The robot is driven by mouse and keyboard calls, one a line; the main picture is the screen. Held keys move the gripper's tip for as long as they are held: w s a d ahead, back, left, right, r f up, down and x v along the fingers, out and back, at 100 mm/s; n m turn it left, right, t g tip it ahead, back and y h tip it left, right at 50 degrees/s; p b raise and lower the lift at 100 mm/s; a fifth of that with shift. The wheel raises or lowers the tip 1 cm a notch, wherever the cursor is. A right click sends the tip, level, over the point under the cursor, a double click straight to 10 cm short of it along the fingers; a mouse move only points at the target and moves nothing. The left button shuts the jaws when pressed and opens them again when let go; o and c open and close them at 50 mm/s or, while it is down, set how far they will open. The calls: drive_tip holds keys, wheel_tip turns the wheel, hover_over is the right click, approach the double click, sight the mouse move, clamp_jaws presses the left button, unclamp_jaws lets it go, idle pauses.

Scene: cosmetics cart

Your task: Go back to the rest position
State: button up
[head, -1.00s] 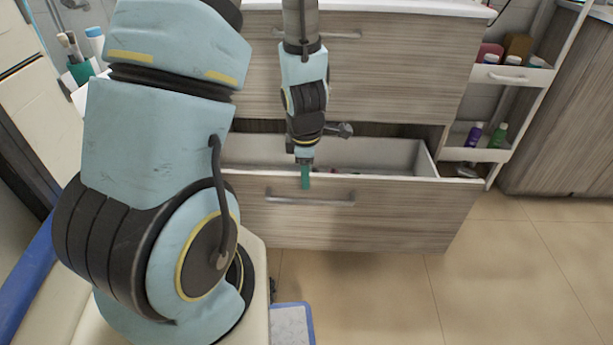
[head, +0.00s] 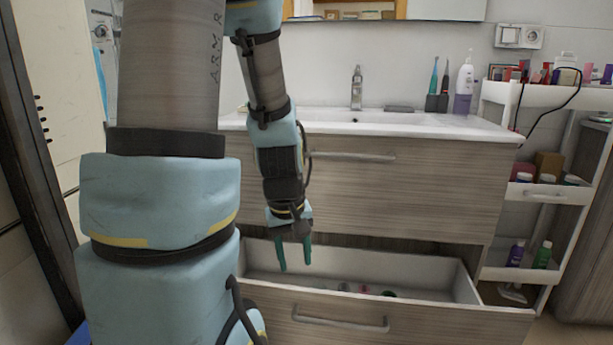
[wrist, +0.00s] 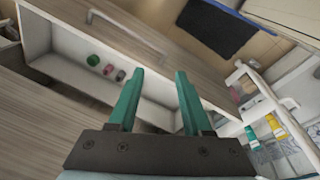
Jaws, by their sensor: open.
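My gripper (head: 294,256) hangs from my arm in front of the vanity, its green fingers pointing down over the open lower drawer (head: 455,277). The fingers are apart with nothing between them. In the wrist view my gripper (wrist: 160,95) also shows open and empty. The drawer (wrist: 60,68) there holds several small items, among them a green round one (wrist: 93,60) and a pink one (wrist: 108,69), lying apart from my fingers.
The upper drawer (head: 400,195) is shut below the white sink top (head: 440,125). A soap bottle (head: 464,88) and toothbrushes stand on the top. A white cart (head: 545,192) with cosmetics stands at the right. The drawer front juts out toward me.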

drive_tip(key=s+a+r+m+p, duration=0.1)
drive_tip(key=a+r+m+p, duration=0.1)
drive_tip(key=r+p, duration=0.7)
drive_tip(key=s+a+r+m+p, duration=0.1)
drive_tip(key=a+r+m+p, duration=0.1)
drive_tip(key=r+p, duration=0.8)
wheel_tip(320, 180, up, 4)
drive_tip(key=shift+a+f+y+p, duration=0.2)
drive_tip(key=shift+f+y+p, duration=0.1)
drive_tip(key=shift+y, duration=0.1)
drive_tip(key=shift+s, duration=0.1)
